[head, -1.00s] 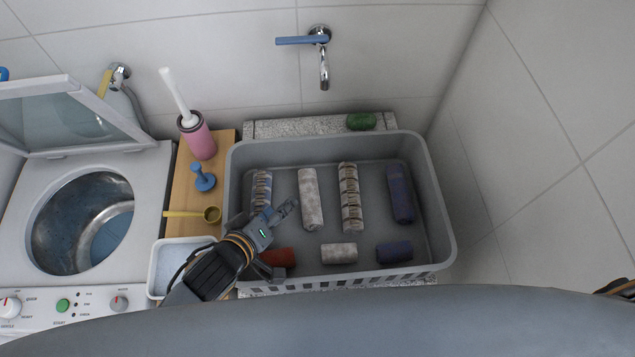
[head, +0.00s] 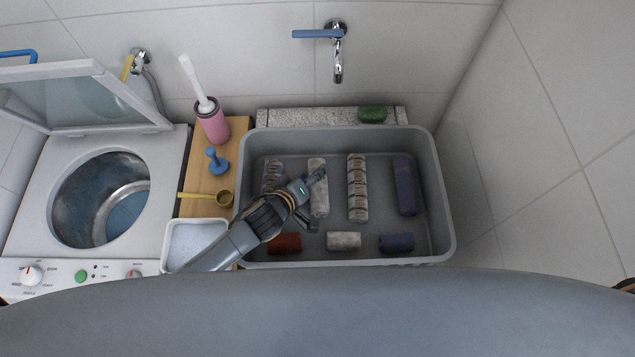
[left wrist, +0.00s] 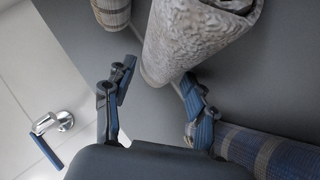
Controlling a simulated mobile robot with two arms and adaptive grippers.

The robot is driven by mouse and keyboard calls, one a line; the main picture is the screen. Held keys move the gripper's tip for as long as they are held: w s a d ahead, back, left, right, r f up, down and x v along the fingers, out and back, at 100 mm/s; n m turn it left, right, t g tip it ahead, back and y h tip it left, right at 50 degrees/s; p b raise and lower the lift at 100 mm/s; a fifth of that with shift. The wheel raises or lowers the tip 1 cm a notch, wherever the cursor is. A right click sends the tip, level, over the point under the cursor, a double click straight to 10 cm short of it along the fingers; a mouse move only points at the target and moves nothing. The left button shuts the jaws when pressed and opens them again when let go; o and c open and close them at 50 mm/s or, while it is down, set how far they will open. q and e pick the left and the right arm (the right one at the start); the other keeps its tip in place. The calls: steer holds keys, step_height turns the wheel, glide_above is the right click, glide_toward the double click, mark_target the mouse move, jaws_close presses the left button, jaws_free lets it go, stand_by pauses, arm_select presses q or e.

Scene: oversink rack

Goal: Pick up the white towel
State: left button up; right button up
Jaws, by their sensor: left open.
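A long rolled white towel (head: 319,196) lies in the grey basin, between a blue-and-white striped roll (head: 271,174) and a beige striped roll (head: 357,188). A shorter white roll (head: 343,241) lies in front of it. My left gripper (head: 313,196) is open over the long white towel and partly hides it. In the left wrist view the towel's near end (left wrist: 190,45) reaches toward the space between the open fingers (left wrist: 158,78). I cannot tell whether they touch it.
The basin (head: 443,225) also holds dark blue rolls (head: 404,187) and a red roll (head: 284,243). A green soap-like item (head: 372,114) sits on the stone ledge behind. A washing machine (head: 150,165), a wooden board with a pink brush holder (head: 213,125) and a white tray (head: 193,240) stand left.

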arm_select(q)
steer(key=shift+w+d+f, duration=0.3)
steer(key=shift+w+f, duration=0.15)
steer(key=shift+f, duration=0.1)
